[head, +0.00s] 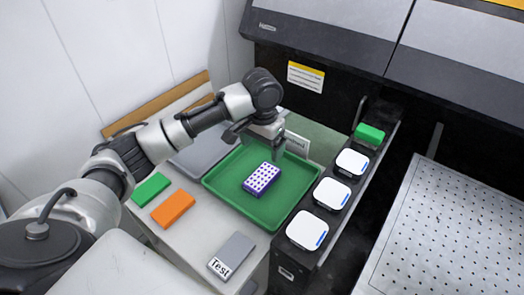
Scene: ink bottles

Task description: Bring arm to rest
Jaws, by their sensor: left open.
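My left arm comes in from the left and reaches over the green tray (222,190). My left gripper (262,146) is open and points down above the back part of the tray. A purple block with white dots on top (262,177) lies in the tray, just in front of the gripper and apart from it as far as I can tell. The gripper's fingertips are small and partly hidden by the wrist. My right gripper is not in view.
A green block (151,189), an orange block (173,208) and a grey block marked "Test" (231,256) lie on the light table. A large dark machine (340,60) stands behind.

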